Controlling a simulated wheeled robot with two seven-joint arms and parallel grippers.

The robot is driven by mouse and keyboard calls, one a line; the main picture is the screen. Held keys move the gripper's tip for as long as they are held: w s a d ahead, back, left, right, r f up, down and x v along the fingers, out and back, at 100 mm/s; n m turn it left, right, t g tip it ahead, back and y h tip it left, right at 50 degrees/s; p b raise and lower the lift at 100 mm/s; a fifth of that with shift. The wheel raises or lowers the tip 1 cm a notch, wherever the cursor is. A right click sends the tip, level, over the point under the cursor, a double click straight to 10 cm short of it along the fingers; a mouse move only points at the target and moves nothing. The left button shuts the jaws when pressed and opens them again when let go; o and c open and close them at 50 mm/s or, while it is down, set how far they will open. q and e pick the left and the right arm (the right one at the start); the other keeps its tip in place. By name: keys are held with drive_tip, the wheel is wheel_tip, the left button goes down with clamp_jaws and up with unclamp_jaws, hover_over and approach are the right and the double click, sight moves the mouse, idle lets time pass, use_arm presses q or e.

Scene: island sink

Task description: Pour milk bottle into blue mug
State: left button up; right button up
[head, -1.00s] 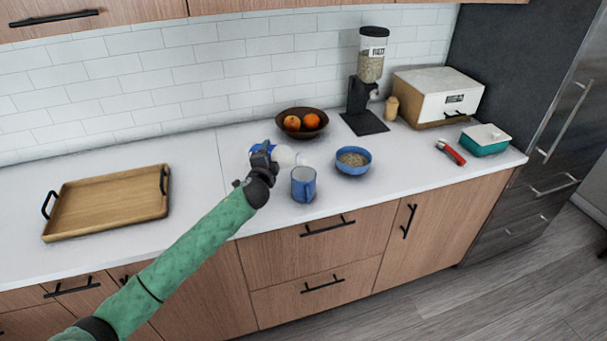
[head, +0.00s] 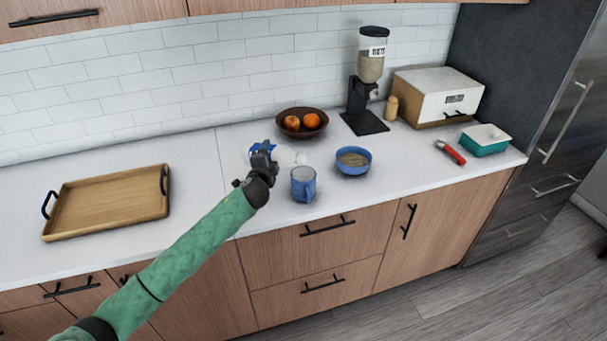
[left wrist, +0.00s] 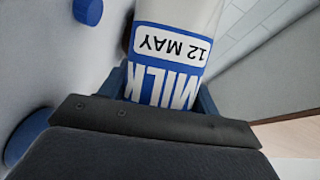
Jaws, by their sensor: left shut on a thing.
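The milk bottle (head: 286,155) is white with a blue label and lies tilted in my left gripper (head: 262,150), its neck toward the right. In the left wrist view the bottle (left wrist: 172,50) fills the space between the jaws, with its "MILK" and "12 MAY" label showing. My left gripper is shut on it. The blue mug (head: 303,186) stands upright on the counter, just right of and nearer than the gripper. The bottle's neck is behind and above the mug's rim in the head view; I cannot tell whether milk flows. My right gripper is not in view.
A blue bowl (head: 353,161) of grain stands right of the mug. A brown fruit bowl (head: 302,124) is behind. A wooden tray (head: 108,206) lies at the left. A cereal dispenser (head: 367,85) and bread box (head: 437,97) stand at the back right.

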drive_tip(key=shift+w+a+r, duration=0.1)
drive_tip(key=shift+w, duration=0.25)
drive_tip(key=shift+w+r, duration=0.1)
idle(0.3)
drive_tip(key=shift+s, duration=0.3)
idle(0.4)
